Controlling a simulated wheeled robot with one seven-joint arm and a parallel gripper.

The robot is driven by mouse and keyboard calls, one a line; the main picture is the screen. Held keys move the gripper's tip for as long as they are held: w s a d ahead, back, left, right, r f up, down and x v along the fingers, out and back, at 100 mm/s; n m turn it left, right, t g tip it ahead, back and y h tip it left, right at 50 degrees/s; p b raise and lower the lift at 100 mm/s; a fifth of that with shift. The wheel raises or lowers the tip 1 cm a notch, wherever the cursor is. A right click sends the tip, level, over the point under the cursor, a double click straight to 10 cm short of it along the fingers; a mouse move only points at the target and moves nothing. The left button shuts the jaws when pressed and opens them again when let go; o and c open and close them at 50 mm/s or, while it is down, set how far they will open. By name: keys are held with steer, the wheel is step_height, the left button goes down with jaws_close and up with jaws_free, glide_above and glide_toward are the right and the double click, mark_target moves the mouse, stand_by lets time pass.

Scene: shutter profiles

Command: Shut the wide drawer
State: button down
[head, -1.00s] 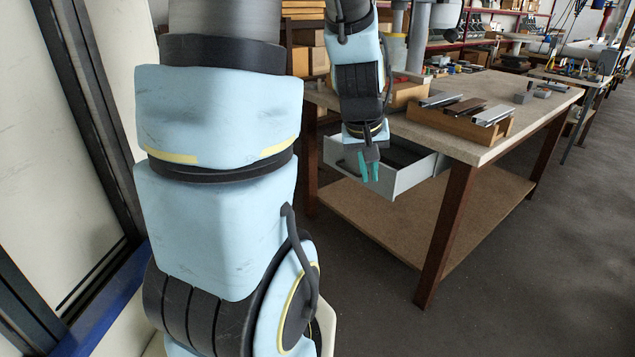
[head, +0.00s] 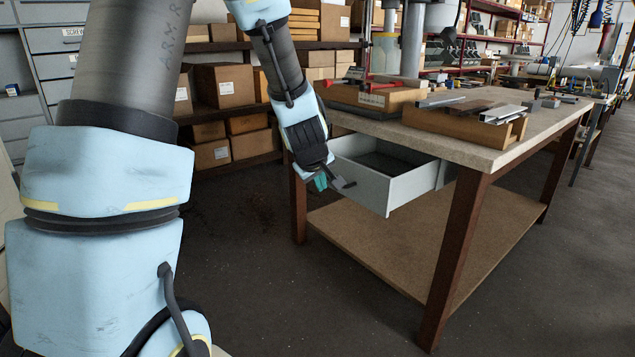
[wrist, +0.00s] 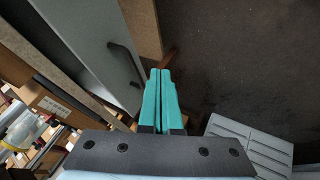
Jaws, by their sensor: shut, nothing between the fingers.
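The wide drawer (head: 370,191) is a light grey box that stands pulled out from under the workbench top. Its dark inside shows from above. A dark bar handle (head: 343,184) is on its front. My gripper (head: 321,183) is shut and empty, just left of the drawer front near the handle, partly hidden by my wrist. In the wrist view my teal fingertips (wrist: 161,75) are together, with the grey drawer front (wrist: 85,45) and curved dark handle (wrist: 125,62) to their left. A gap seems to remain, but I cannot tell its depth.
The workbench (head: 460,150) carries a wooden block with metal profiles (head: 465,118) near its edge. Boxes (head: 218,88) fill shelving behind. The floor in front is open.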

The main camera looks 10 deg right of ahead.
steer(key=w+d+f+p, duration=0.1)
steer(key=w+d+f, duration=0.2)
steer(key=w+d, duration=0.1)
steer(key=shift+w+d+f+p, duration=0.2)
steer(key=shift+w+d+p, duration=0.15)
steer(key=shift+d, duration=0.3)
steer(key=shift+d, duration=0.1)
